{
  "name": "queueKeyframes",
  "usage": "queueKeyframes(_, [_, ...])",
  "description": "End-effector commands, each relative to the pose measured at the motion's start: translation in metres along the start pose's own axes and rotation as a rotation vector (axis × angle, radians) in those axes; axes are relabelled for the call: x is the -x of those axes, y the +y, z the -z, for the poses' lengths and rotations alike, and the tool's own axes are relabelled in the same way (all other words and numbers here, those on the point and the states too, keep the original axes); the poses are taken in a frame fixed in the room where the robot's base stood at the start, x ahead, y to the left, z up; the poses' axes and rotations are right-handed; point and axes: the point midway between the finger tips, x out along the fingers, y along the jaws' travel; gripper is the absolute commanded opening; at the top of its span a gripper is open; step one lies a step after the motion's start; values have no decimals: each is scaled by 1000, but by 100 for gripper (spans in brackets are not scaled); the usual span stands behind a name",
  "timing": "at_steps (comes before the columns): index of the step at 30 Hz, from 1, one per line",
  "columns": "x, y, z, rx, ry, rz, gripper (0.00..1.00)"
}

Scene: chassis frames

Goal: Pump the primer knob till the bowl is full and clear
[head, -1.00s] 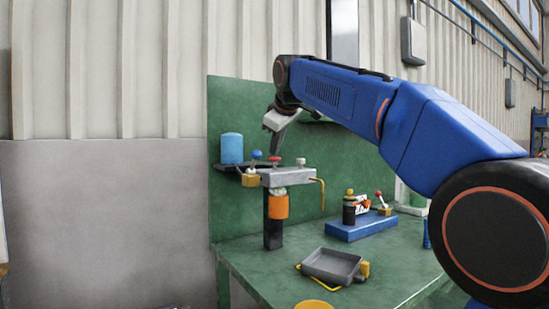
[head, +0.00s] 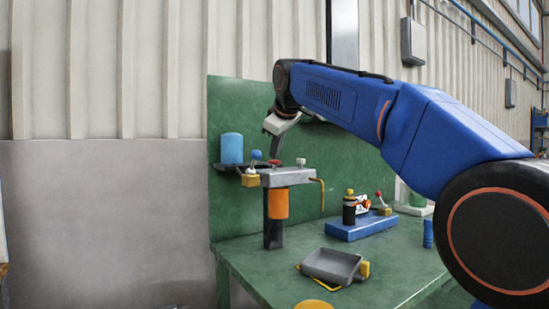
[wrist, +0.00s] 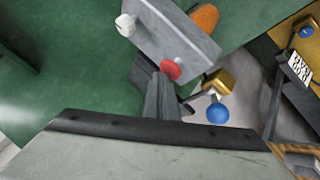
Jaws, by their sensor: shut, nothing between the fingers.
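The red primer knob (head: 274,163) sits on top of the grey filter head block (head: 288,176); it also shows in the wrist view (wrist: 171,69). My gripper (head: 273,156) is shut and empty, its fingertips right at the top of the red knob, seemingly touching it. In the wrist view the dark fingers (wrist: 158,92) reach the knob's edge. The bowl (head: 278,203) hangs under the block and looks orange up to the block's underside. Whether bubbles are in it is too small to tell.
A blue-balled brass valve (head: 251,180) is left of the block, a white knob (head: 300,162) right of the red one. A blue canister (head: 232,148) stands on a shelf. A grey tray (head: 331,265) lies below, a blue-based fixture (head: 361,228) to the right.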

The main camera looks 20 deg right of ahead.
Motion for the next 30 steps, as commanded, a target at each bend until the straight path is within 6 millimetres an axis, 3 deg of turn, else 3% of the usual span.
queueKeyframes(20, [-3, -2, -2, 0, -2, 1, 0])
queueKeyframes(30, [6, 5, 5, 0, -1, 1, 0])
